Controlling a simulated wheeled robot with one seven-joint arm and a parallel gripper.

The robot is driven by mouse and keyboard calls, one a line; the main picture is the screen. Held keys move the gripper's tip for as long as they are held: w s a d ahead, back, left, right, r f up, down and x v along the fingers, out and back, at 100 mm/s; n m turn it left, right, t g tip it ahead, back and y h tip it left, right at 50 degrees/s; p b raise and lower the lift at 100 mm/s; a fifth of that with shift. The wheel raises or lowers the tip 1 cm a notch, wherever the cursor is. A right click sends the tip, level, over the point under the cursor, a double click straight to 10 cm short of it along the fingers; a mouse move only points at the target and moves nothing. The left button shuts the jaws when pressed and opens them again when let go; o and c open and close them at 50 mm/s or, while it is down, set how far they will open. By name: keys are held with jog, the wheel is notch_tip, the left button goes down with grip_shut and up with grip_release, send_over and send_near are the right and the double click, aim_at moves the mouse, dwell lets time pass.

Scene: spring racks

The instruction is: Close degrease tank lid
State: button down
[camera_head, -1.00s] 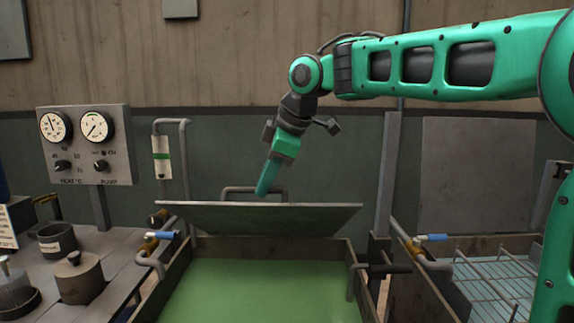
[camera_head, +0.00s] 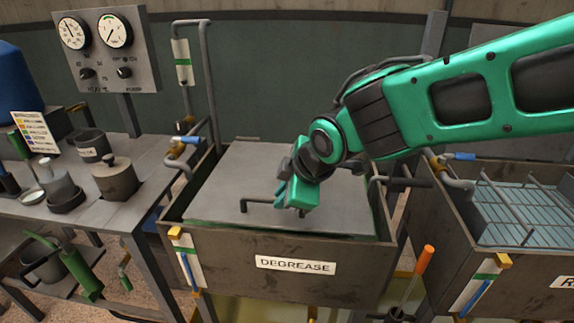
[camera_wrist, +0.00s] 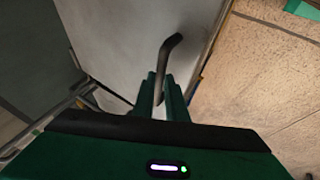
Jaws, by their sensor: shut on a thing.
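The degrease tank (camera_head: 230,255) stands in the middle of the head view, with a DEGREASE label (camera_head: 295,265) on its front wall. Its grey lid (camera_head: 245,180) lies nearly flat over the tank; a thin strip of green shows along the front edge. My gripper (camera_head: 280,200) is at the lid's front part, shut on the lid handle (camera_head: 258,204), a dark bent bar. In the wrist view the handle (camera_wrist: 170,50) runs up from between my fingers (camera_wrist: 160,95), with the grey lid (camera_wrist: 125,40) behind it. My gripper hides the handle's right part in the head view.
A rinse tank with a wire rack (camera_head: 520,205) stands at the right. A bench (camera_head: 125,205) with pots stands at the left, below a gauge panel (camera_head: 105,50). Blue-handled valves flank the tank. An orange-handled tool (camera_head: 425,262) stands in front at the right.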

aim_at(278, 220)
jog(key=f, duration=0.1)
jog(key=s+f, duration=0.1)
jog(key=f, duration=0.1)
jog(key=shift+s+f, duration=0.3)
jog(key=shift+s, duration=0.05)
jog(key=shift+s+a+f, duration=0.1)
jog(key=shift+s+f, duration=0.05)
jog(key=shift+f, duration=0.35)
jog(key=c, duration=1.8)
grip_release()
jog(key=shift+a, duration=0.1)
jog(key=shift+o, duration=0.2)
jog(key=shift+r, duration=0.1)
jog(key=shift+d+r, duration=0.15)
jog(key=shift+d, duration=0.05)
jog(key=shift+s+d+r, duration=0.15)
jog(key=shift+d+r, duration=0.1)
jog(key=shift+r, duration=0.35)
jog(key=v, duration=0.9)
